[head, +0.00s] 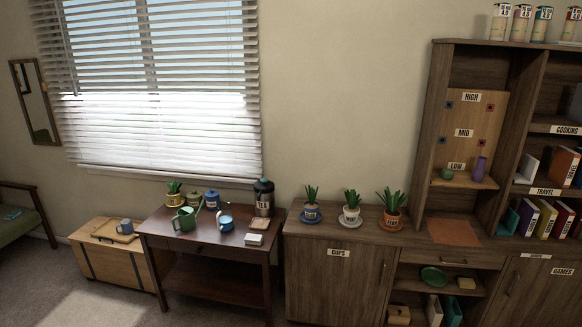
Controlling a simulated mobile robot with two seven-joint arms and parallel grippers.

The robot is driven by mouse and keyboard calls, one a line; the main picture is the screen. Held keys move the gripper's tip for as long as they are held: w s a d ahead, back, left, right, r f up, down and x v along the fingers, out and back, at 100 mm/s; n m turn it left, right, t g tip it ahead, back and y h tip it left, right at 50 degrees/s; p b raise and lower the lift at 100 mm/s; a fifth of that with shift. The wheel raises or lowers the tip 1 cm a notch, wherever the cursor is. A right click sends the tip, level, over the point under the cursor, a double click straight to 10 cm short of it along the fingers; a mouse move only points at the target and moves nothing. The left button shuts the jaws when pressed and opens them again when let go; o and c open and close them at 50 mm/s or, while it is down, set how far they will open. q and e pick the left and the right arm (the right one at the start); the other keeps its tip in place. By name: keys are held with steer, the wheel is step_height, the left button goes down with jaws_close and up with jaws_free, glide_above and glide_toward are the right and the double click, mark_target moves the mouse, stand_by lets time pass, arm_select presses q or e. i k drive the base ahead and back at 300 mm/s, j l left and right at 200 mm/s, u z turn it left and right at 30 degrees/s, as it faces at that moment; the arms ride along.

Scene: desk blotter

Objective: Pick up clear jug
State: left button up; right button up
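I cannot make out a clear jug with certainty in the head view. A small blue jug-like vessel (225,223) stands near the front of the dark wooden table (205,248); I cannot tell whether it is see-through. A green watering can (186,219) stands just left of it, its spout rising to the right. Behind them are a blue lidded pot (212,199), a dark olive lidded pot (194,200) and a tall dark canister marked TEA (263,200). Neither of my grippers is in view.
A cabinet (333,275) with several potted plants stands to the right, beside a tall shelf (437,130). A white block (254,239) lies at the table's front right.

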mark_target(224, 217)
steer(key=i, duration=1.7)
